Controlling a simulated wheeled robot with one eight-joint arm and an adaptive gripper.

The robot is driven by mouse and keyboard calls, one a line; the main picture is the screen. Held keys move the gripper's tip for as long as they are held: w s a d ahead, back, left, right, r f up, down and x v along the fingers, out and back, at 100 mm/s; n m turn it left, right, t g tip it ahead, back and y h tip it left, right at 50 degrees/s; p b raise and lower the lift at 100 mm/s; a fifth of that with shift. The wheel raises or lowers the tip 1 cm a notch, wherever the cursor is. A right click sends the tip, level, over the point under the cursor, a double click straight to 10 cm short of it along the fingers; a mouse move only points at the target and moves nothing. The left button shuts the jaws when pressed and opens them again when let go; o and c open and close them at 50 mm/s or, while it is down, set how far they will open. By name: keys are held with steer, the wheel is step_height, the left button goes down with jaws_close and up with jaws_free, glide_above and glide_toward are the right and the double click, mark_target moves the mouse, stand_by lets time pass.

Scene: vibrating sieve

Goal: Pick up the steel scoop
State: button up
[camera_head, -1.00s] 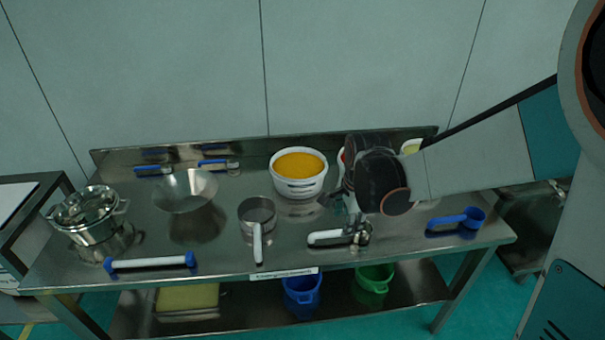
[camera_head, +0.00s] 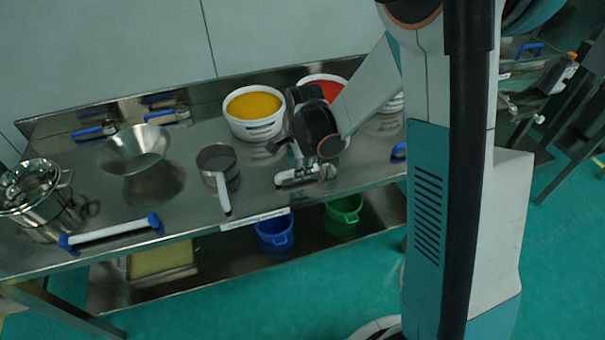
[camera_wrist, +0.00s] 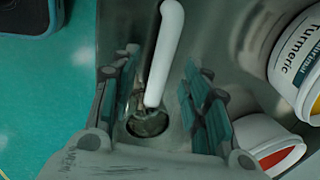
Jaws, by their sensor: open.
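The steel scoop lies on the steel table, its white handle (camera_head: 297,178) pointing left and its small metal bowl (camera_head: 327,170) at the right end, partly behind my gripper. My gripper (camera_head: 298,156) is just above the scoop in the head view, its fingertips hard to make out. In the wrist view my gripper (camera_wrist: 161,62) is open, with one finger on each side of the white handle (camera_wrist: 163,55). The round bowl (camera_wrist: 149,123) shows between the fingers nearer the palm. I see gaps beside the handle; the height gap cannot be judged.
A tub of yellow powder (camera_head: 254,105) and a tub of red powder (camera_head: 326,84) stand behind the scoop. A handled steel pan (camera_head: 217,170), a steel funnel (camera_head: 133,148), a lidded pot (camera_head: 35,195) and a blue-ended bar (camera_head: 110,232) are to the left.

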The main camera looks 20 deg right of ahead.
steer(key=f+b, duration=0.1)
steer(key=f, duration=0.1)
steer(key=w+f+b, duration=0.1)
steer(key=f, duration=0.1)
steer(key=shift+d+f, duration=0.1)
steer(key=shift+f, duration=0.3)
jaws_close()
steer(key=shift+r, duration=0.15)
